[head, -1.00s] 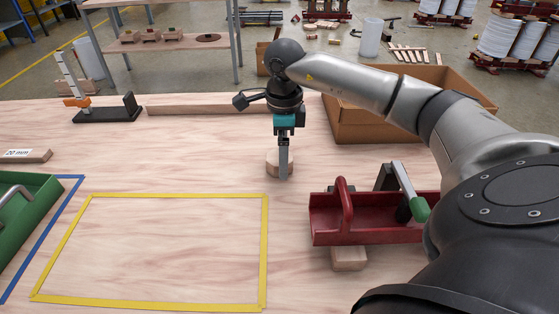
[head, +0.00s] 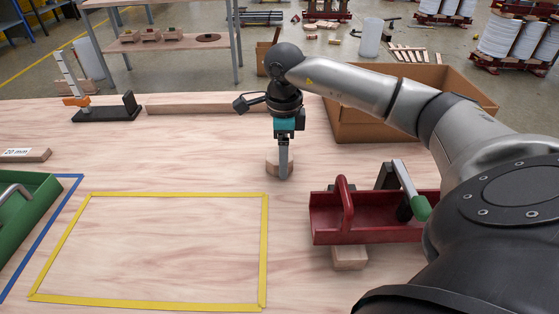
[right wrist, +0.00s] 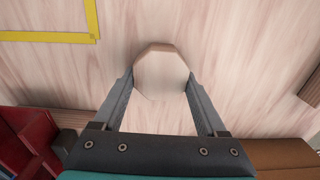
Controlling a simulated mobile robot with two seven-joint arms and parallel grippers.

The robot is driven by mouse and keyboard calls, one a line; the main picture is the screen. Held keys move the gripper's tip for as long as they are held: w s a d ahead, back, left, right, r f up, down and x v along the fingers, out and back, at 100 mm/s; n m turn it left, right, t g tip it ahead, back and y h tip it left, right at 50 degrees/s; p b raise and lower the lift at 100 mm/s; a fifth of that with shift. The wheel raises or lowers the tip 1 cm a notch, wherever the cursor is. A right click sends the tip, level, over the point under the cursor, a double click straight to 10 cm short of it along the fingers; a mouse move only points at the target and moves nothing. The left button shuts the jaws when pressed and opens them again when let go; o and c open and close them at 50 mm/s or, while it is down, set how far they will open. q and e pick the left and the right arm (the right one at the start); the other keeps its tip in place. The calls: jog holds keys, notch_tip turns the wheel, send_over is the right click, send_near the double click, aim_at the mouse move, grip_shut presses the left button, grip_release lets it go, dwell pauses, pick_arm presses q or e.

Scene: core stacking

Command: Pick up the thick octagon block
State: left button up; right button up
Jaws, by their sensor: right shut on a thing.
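The thick octagon block (head: 272,166) is a pale wooden block standing on the table, partly hidden behind my right gripper's fingers in the head view. In the right wrist view the octagon block (right wrist: 160,72) shows its eight-sided top between the two fingers. My right gripper (head: 284,174) points straight down at the block. It is shut on the block, with one finger on each side, as the right wrist view also shows (right wrist: 160,92). The block appears to rest on the table. My left gripper is not in view.
A yellow taped rectangle (head: 265,240) lies left of the block. A cardboard box (head: 370,128) is behind. A green tray (head: 25,215) is at the left edge.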

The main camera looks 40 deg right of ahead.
jog(key=shift+c, duration=1.4)
jog(key=shift+r, duration=0.15)
jog(key=shift+r, duration=0.25)
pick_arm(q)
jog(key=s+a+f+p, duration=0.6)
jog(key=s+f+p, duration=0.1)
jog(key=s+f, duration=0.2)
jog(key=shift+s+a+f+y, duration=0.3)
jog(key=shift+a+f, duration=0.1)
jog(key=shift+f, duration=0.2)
pick_arm(e)
notch_tip(320, 180, up, 19)
jog(key=shift+r, duration=0.15)
